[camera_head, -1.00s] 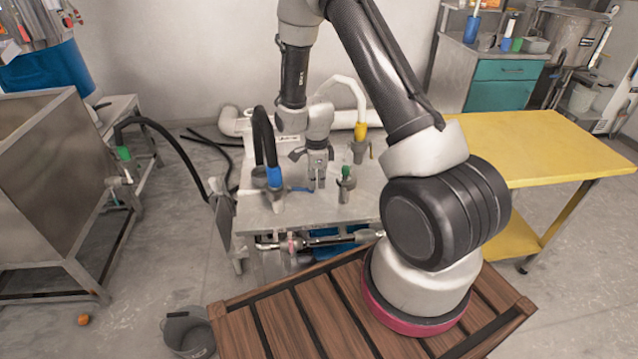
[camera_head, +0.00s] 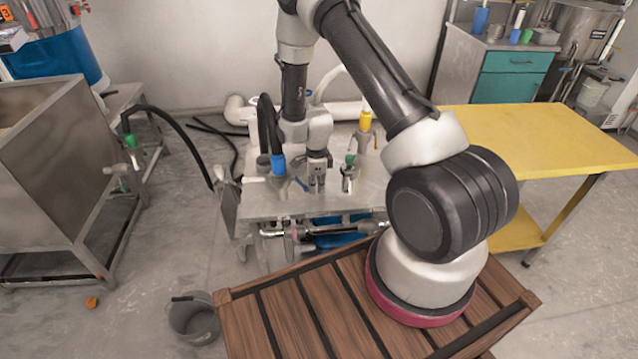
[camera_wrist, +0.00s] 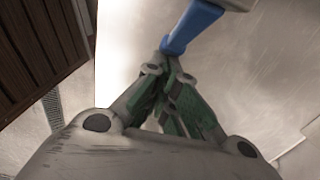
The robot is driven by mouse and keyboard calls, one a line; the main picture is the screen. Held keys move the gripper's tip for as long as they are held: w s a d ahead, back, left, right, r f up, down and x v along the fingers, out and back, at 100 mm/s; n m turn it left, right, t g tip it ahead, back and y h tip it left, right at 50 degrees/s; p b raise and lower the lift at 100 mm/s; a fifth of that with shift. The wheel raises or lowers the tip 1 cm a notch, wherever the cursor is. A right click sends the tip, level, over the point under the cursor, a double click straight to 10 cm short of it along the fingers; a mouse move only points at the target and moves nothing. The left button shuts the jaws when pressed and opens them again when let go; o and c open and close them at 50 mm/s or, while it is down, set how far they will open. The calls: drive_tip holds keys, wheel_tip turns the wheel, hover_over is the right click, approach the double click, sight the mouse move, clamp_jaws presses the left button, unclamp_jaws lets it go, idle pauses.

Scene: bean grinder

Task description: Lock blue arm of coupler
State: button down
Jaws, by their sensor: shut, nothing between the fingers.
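The blue-collared coupler (camera_head: 278,165) sits on the metal table, with a black hose rising from it. Its blue arm (camera_head: 302,184) sticks out on the right side, toward my gripper (camera_head: 317,184). My gripper points down just right of the coupler. In the wrist view, the blue arm (camera_wrist: 193,27) comes in from the top right, and its end is at the tips of my gripper (camera_wrist: 169,68). The green-padded fingers are shut together with nothing between them. I cannot tell whether the tips touch the arm.
A green-topped fitting (camera_head: 348,174) stands close to the right of my gripper. A yellow-collared coupler (camera_head: 365,122) stands behind it. The metal table (camera_head: 260,208) is otherwise mostly bare in front. A yellow table (camera_head: 555,140) is at the right and a bucket (camera_head: 193,320) on the floor.

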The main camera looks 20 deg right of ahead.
drive_tip(key=shift+a+f, duration=0.25)
drive_tip(key=shift+f, duration=0.05)
drive_tip(key=shift+w+f, duration=0.1)
idle(0.6)
wheel_tip(320, 180, up, 13)
wheel_tip(320, 180, down, 10)
drive_tip(key=t+y, duration=0.1)
drive_tip(key=y, duration=0.2)
drive_tip(key=shift+f+y, duration=0.15)
drive_tip(key=shift+y, duration=0.25)
idle(0.9)
drive_tip(key=shift+f, duration=0.1)
